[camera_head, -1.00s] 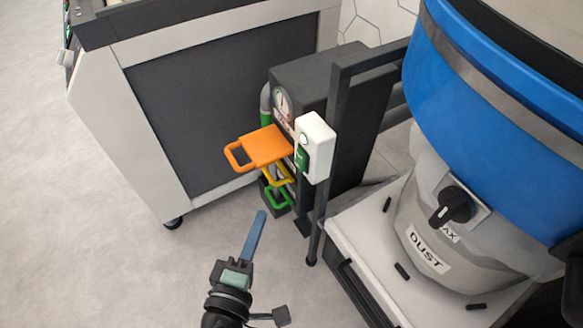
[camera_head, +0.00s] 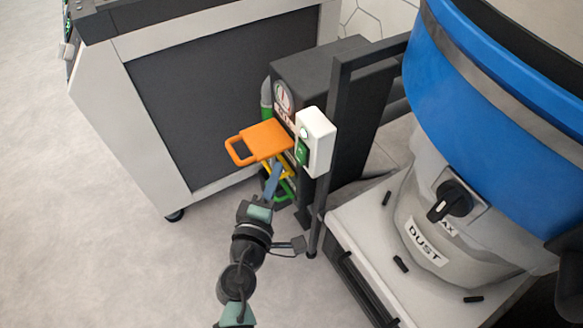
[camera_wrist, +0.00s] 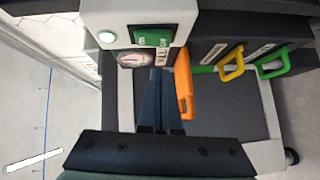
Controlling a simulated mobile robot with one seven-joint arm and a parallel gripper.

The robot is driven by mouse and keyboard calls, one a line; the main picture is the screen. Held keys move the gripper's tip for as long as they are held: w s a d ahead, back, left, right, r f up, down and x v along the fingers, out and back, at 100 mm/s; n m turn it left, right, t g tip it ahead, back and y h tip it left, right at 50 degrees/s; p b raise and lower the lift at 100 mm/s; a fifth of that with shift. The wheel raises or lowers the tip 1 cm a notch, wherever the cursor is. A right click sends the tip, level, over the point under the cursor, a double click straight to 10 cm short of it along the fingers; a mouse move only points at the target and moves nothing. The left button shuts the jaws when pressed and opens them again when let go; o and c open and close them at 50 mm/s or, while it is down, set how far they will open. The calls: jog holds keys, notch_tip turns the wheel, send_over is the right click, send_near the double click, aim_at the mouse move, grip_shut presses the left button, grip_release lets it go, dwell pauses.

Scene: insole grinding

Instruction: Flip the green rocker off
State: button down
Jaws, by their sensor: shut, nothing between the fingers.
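The green rocker (camera_head: 302,153) sits on the front of a white switch box (camera_head: 319,140), below a round light that glows green-white. In the wrist view the green rocker (camera_wrist: 152,38) is at the top, beside the lit round light (camera_wrist: 107,37). My gripper (camera_head: 274,172) is shut and empty, its blue fingers just below and left of the switch box in the head view. In the wrist view the fingertips (camera_wrist: 159,72) point toward the box, just short of the rocker in the picture. I cannot tell if they touch anything.
An orange handle (camera_head: 263,144) juts out close beside my fingers, with yellow (camera_wrist: 231,66) and green (camera_wrist: 271,65) handles nearby. A gauge (camera_head: 283,95) is behind. The blue dust collector (camera_head: 500,110) stands right, a grey cabinet (camera_head: 205,110) left. Open floor lies at left front.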

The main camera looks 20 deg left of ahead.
aim_at(298, 159)
jog(key=shift+w+d+f, duration=0.15)
jog(key=shift+w+d, duration=0.45)
jog(key=shift+w, duration=0.1)
jog(key=shift+w+d+f, duration=0.15)
jog(key=shift+w+d, duration=0.45)
jog(key=shift+w, duration=0.05)
jog(key=shift+f, duration=0.1)
jog(key=shift+w+d+t+b, duration=0.2)
jog(key=shift+t+b, duration=0.1)
jog(key=shift+b, duration=0.85)
